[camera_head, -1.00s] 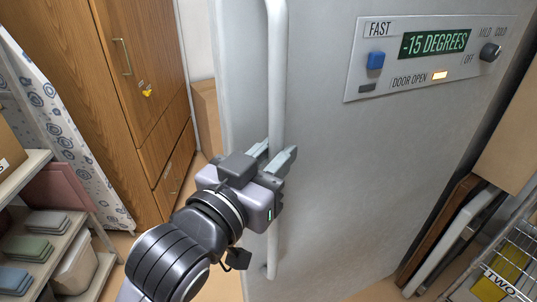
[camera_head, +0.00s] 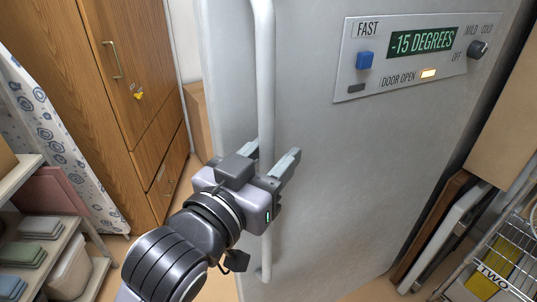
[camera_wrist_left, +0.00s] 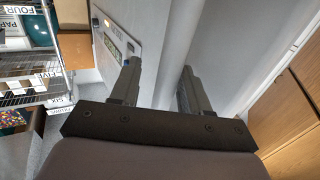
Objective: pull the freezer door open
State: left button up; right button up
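The freezer door (camera_head: 330,180) is a tall light grey panel filling the middle of the head view. Its long vertical handle (camera_head: 265,80) runs near its left edge. My left gripper (camera_head: 265,160) is at the lower part of the handle, with its fingers spread to either side of it. In the left wrist view the two fingers (camera_wrist_left: 158,88) stand wide apart. The control panel (camera_head: 410,55) reads -15 DEGREES, and the lamp beside DOOR OPEN is lit. I see no clear gap at the door's edge. My right gripper is not in view.
A wooden cabinet (camera_head: 115,110) stands at the left, with a cardboard box (camera_head: 198,120) between it and the freezer. A shelf (camera_head: 60,262) with folded cloths is at lower left. A wire rack (camera_head: 510,255) and leaning boards (camera_head: 435,230) stand close on the right.

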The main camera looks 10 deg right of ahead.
pick_arm(q)
jog(key=shift+s+a+f, duration=0.1)
jog(key=shift+s+a, duration=0.3)
jog(key=shift+a, duration=0.1)
jog(key=shift+b+v, duration=0.55)
jog(key=shift+v, duration=2.45)
jog(key=shift+d, duration=0.1)
jog(key=shift+c, duration=0.3)
